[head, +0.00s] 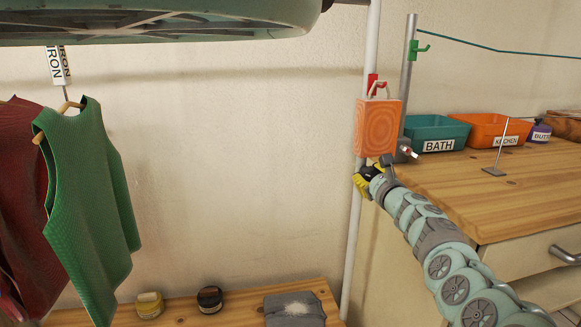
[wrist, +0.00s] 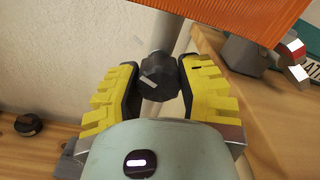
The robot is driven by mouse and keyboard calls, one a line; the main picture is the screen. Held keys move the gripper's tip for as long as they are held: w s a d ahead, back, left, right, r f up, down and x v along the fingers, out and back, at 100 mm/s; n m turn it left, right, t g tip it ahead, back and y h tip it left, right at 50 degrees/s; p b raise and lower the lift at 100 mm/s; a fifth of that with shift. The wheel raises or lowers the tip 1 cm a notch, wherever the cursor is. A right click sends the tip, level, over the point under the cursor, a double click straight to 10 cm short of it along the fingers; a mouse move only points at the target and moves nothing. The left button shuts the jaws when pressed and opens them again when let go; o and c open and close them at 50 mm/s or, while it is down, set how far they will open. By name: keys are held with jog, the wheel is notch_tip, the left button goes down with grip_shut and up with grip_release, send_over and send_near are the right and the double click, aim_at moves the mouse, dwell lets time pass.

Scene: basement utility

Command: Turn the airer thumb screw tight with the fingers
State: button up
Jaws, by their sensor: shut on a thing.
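The thumb screw (wrist: 159,75) is a dark, faceted knob in the middle of the wrist view, in front of a pale upright pole (wrist: 172,36). My gripper (wrist: 157,88), with yellow ribbed fingers and dark pads, is shut on the knob, one finger on each side. In the head view my gripper (head: 370,178) is at the white pole (head: 358,215), just below an orange wood-grained block (head: 377,128). The knob is hidden there behind my gripper.
The orange block hangs close above my gripper. To the right are a wooden counter (head: 470,195), a grey post (head: 409,75), a BATH bin (head: 437,130) and a KITCHEN bin (head: 495,128). Jars and a grey cloth (head: 295,308) lie on the low bench. A green vest (head: 90,210) hangs left.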

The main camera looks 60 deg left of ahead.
jog(key=shift+w+d+f, duration=0.1)
jog(key=shift+f, duration=0.1)
dwell(0.6)
jog(key=o, duration=1.2)
jog(key=shift+r, duration=0.15)
jog(key=shift+o, duration=0.2)
